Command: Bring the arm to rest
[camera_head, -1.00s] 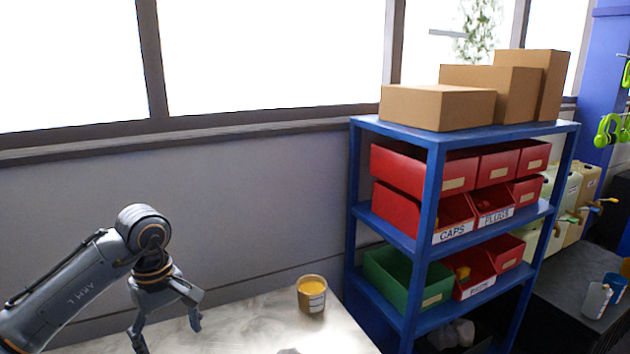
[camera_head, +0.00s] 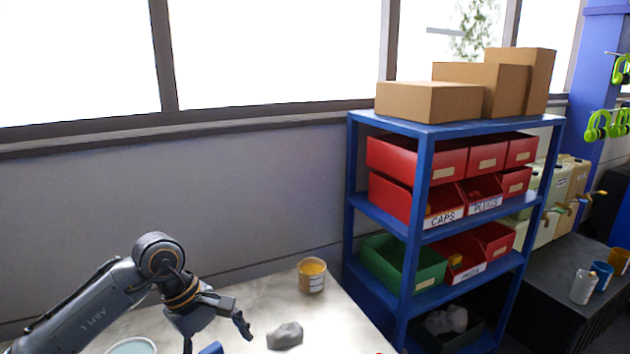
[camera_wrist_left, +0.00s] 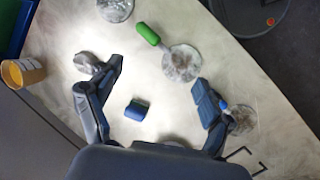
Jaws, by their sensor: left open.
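My left gripper (camera_head: 218,334) is open and empty above the pale tabletop (camera_head: 345,320), at the lower left of the head view. In the left wrist view the fingers of the left gripper (camera_wrist_left: 158,80) are spread wide, with a small blue block-like piece (camera_wrist_left: 137,110) showing between them on the table. The blue piece (camera_head: 211,348) is partly cut off at the bottom edge of the head view. My right gripper is in neither view.
The wrist view shows several round metallic discs and a green-handled item (camera_wrist_left: 148,34). A blue shelf (camera_head: 421,200) with bins stands right of the table.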

